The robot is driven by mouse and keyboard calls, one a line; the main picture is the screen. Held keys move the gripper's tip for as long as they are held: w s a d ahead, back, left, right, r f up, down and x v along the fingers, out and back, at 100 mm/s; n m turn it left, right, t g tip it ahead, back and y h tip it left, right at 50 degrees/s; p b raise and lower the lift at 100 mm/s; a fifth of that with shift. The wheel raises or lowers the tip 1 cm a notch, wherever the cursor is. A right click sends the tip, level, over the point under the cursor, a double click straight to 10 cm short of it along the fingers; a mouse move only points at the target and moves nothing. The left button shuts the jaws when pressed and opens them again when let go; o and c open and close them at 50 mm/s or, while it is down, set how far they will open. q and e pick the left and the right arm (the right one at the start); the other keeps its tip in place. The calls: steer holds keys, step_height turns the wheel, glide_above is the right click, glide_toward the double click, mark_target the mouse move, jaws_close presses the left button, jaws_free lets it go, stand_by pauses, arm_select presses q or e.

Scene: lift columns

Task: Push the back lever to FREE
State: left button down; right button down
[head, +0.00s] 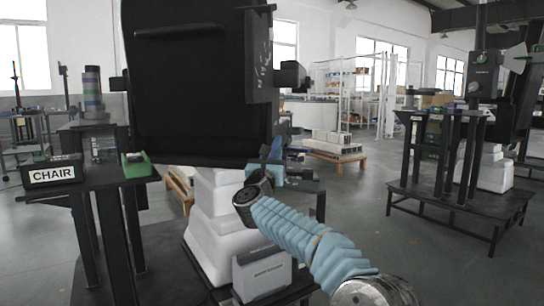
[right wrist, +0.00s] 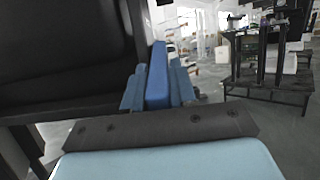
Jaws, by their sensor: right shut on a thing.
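The back lever (right wrist: 157,78) shows as a bright blue bar in the right wrist view, rising between the two lighter blue fingers of my right gripper (right wrist: 157,92). The gripper is shut on it. In the head view my right gripper (head: 264,172) is at the lower right corner of a large black chair back (head: 190,80), and the blue lever (head: 277,148) shows just above it. A dark plate (head: 259,60) on the chair back's right side bears white marks too small to read. I cannot read any FREE mark. My left gripper is out of view.
A black stand at left carries a CHAIR sign (head: 53,174) and a green-and-black item (head: 136,165). A white pedestal (head: 215,225) and a grey box (head: 262,272) are below the chair back.

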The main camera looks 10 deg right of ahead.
steer(key=shift+w+d+f, duration=0.1)
steer(key=shift+f, duration=0.1)
steer(key=c, duration=1)
jaws_free()
steer(key=shift+w+f, duration=0.1)
steer(key=shift+s, duration=0.2)
steer(key=shift+s+a, duration=0.2)
steer(key=shift+s, duration=0.05)
steer(key=b+v, duration=0.2)
steer(key=v, duration=1.1)
